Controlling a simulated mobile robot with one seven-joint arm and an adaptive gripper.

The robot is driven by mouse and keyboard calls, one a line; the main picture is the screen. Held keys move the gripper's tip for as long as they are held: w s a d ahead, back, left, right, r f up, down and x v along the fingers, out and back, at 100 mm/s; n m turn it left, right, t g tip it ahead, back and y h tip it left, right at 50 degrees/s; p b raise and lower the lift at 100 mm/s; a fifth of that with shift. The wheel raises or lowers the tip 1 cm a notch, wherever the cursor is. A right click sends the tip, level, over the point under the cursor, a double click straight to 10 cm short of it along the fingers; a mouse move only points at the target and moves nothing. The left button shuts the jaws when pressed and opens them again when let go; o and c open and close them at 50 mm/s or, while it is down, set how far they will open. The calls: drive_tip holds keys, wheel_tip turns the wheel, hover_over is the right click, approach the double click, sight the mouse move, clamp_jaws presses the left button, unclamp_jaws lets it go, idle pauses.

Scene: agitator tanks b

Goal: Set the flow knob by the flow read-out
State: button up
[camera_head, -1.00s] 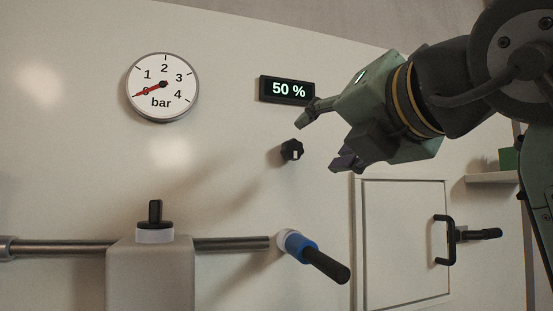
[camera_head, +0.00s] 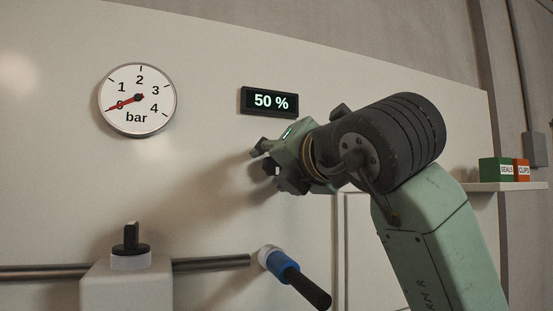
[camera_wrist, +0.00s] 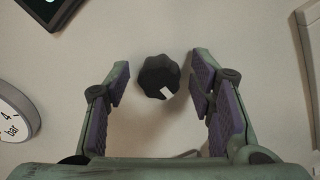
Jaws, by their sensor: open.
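The black flow knob (camera_wrist: 157,77) with a white pointer mark shows in the wrist view between the two open fingers, nearer their tips and touching neither. In the head view the knob (camera_head: 270,168) is mostly hidden by my gripper (camera_head: 265,164). My gripper also shows in the wrist view (camera_wrist: 161,82), open and empty, its purple pads either side of the knob. The flow read-out (camera_head: 269,102) on the panel above reads 50 %. Its dark corner (camera_wrist: 48,10) shows at the upper left in the wrist view.
A round bar gauge (camera_head: 137,100) with its red needle at 0 is on the left. Below are a pipe with a black-handled valve (camera_head: 131,240) and a blue-collared lever (camera_head: 290,275). Boxes marked SEALS (camera_head: 498,169) and CLIPS (camera_head: 525,169) stand on a shelf at right.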

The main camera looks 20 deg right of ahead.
drive_tip(key=shift+c, duration=0.2)
drive_tip(key=c, duration=1.1)
drive_tip(key=shift+c, duration=0.2)
drive_tip(key=shift+n, duration=0.4)
drive_tip(key=n+b, duration=0.1)
drive_tip(key=n, duration=0.5)
drive_tip(key=shift+n+b, duration=0.3)
drive_tip(key=shift+b, duration=0.05)
drive_tip(key=n, duration=0.6)
drive_tip(key=shift+n, duration=0.4)
